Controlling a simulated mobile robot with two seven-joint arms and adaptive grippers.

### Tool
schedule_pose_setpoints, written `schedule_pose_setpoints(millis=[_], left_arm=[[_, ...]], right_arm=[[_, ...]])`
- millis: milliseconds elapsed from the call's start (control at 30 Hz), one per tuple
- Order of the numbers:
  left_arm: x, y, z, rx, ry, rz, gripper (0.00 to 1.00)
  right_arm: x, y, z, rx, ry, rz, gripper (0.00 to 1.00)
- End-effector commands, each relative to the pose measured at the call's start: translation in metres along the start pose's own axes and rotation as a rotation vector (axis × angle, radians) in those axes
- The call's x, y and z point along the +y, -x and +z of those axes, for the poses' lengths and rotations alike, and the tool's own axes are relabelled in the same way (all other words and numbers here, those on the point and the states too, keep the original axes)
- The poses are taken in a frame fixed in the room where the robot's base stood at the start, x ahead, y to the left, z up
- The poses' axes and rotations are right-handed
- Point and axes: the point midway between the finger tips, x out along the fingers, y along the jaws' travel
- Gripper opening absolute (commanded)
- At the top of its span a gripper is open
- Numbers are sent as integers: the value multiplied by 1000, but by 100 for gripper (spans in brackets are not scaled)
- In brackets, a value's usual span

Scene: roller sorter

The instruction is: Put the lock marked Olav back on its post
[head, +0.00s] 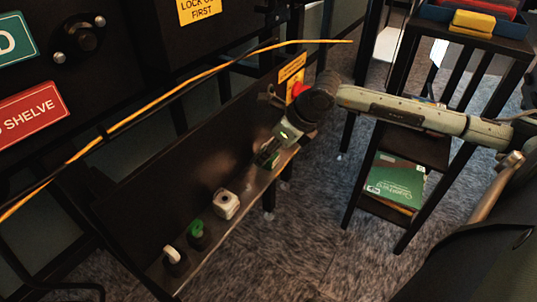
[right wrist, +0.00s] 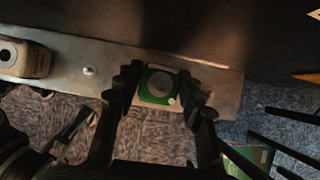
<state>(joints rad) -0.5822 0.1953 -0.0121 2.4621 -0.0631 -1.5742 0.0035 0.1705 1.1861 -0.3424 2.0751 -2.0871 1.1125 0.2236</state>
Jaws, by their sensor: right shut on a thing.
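My right gripper (head: 268,158) is low over the right part of a narrow ledge (head: 214,227). In the right wrist view (right wrist: 160,90) its two dark fingers are shut on a green lock-like piece (right wrist: 158,85) with a round grey face. No name is readable on it. A small pale peg (right wrist: 89,71) stands on the ledge left of the gripper. Further left along the ledge in the head view are a cream block (head: 226,204), a green ring-shaped piece (head: 196,230) and a white ring-shaped piece (head: 173,254). My left gripper is not in view.
A dark panel backs the ledge. A red knob on a yellow plate (head: 294,80) is at its far end. A yellow-orange cable (head: 150,110) crosses in front of the dark cabinet. A dark shelf stand at right holds a green book (head: 396,180); a tray on top holds yellow and red items.

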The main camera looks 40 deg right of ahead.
Motion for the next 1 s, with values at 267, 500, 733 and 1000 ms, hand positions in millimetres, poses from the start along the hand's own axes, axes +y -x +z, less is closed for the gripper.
schedule_pose_setpoints(millis=[267, 500, 733, 1000], left_arm=[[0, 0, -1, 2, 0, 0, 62], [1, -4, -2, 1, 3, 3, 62], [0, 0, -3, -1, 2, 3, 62], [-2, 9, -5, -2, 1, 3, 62]], right_arm=[[-2, 40, 25, -7, 4, -5, 6], [-1, 76, 45, -6, 1, -3, 6], [0, 95, 55, -3, 0, -1, 6], [0, 109, 63, -4, 0, -2, 6]])
